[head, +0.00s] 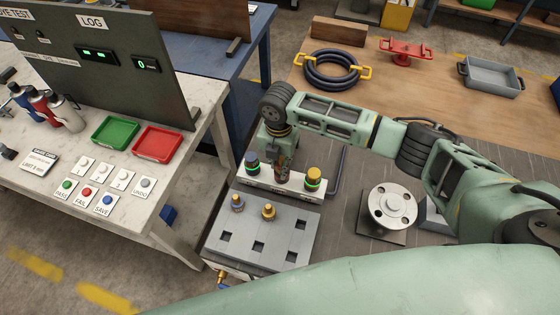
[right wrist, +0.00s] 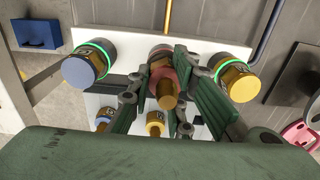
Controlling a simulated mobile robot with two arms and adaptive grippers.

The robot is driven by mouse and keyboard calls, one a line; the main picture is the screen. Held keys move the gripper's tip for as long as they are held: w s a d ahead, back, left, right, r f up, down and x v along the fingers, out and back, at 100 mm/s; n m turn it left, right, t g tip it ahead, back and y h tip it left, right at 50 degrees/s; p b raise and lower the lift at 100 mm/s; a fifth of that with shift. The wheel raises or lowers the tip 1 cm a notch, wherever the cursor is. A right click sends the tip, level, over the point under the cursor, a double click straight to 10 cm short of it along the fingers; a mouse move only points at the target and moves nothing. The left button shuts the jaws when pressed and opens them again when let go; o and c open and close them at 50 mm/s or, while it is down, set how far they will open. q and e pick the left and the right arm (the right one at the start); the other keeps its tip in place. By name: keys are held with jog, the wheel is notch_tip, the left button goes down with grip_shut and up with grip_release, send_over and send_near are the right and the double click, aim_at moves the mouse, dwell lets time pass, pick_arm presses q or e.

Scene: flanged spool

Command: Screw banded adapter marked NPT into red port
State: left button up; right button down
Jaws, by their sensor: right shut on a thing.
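My right gripper (right wrist: 164,98) is shut on a red-and-brass adapter (right wrist: 166,92) at the middle of the white port block (right wrist: 125,42). In the head view the gripper (head: 282,168) reaches down onto the block. The adapter lines up with the middle port, which is mostly hidden behind it. I cannot tell how far it is seated, nor read any marking. A blue adapter (right wrist: 84,66) stands in the left port and a yellow one (right wrist: 236,80) in the right port, each above a glowing green ring. I see no green glow at the middle. My left gripper is not in view.
A grey tray (head: 285,238) in front of the block has several square holes and holds a small blue adapter (head: 237,203) and a small yellow adapter (head: 268,211). A round metal flange (head: 394,207) stands to the right. The button table (head: 150,215) is at left.

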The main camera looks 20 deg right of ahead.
jog(key=m, duration=0.7)
jog(key=shift+d+f, duration=0.1)
jog(key=shift+d, duration=0.05)
jog(key=m, duration=0.5)
jog(key=shift+w+d, duration=0.1)
jog(key=shift+d, duration=0.05)
jog(key=c, duration=1.5)
grip_release()
jog(key=shift+w, duration=0.1)
jog(key=shift+c, duration=0.2)
